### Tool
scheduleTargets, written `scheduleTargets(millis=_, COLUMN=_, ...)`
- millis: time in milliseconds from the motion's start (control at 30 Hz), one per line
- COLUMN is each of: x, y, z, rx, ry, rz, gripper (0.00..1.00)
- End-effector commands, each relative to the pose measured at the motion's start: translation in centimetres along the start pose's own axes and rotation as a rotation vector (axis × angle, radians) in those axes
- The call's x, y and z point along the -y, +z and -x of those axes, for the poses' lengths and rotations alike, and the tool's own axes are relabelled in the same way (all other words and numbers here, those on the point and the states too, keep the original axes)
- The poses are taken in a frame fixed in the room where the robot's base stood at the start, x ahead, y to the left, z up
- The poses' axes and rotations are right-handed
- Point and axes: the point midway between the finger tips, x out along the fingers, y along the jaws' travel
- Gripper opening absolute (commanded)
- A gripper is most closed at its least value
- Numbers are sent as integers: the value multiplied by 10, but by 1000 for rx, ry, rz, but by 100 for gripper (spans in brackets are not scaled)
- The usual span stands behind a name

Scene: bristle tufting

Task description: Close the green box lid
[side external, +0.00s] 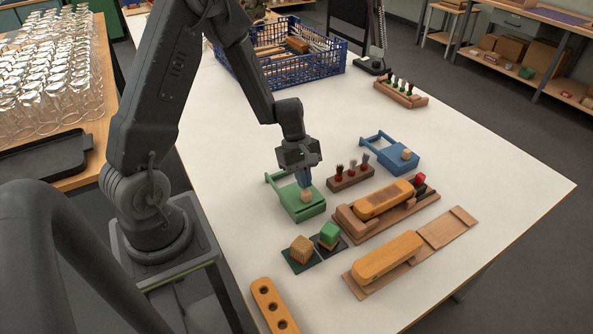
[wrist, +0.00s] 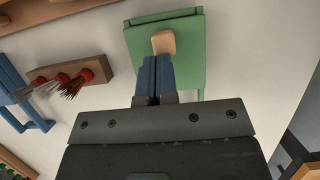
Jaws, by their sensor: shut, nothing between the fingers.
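The green box (side external: 298,207) stands on the white table below my gripper. Its flat green lid (wrist: 188,68) carries a pale wooden knob (side external: 306,196), which also shows in the wrist view (wrist: 163,42). A thin green frame sticks out from the box's far left side in the side view, with an open gap inside it. My gripper (side external: 305,184) points down at the lid with its blue fingers together and empty. In the wrist view the fingertips (wrist: 155,61) are right beside the knob; I cannot tell whether they touch it.
A similar blue box (side external: 391,157) stands to the right, past a wooden block with red-collared brushes (side external: 351,176). Wooden brush bodies (side external: 384,200) lie on holders at right. Two cubes on dark pads (side external: 302,249) sit just in front. Table left of the green box is clear.

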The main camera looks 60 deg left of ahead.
Motion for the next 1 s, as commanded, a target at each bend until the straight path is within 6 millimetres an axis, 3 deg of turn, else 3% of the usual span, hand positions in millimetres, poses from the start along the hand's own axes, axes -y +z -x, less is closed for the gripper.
scheduleTargets(millis=100, x=1, y=8, z=-4, rx=0, ry=-2, rz=1, gripper=0)
scheduleTargets(millis=433, x=2, y=7, z=-4, rx=1, ry=-4, rz=2, gripper=0)
scheduleTargets(millis=667, x=1, y=-16, z=6, rx=-1, ry=1, rz=7, gripper=0)
scheduleTargets(millis=767, x=0, y=-34, z=16, rx=-2, ry=4, rz=5, gripper=0)
scheduleTargets(millis=1000, x=0, y=-31, z=73, rx=-4, ry=7, rz=1, gripper=0)
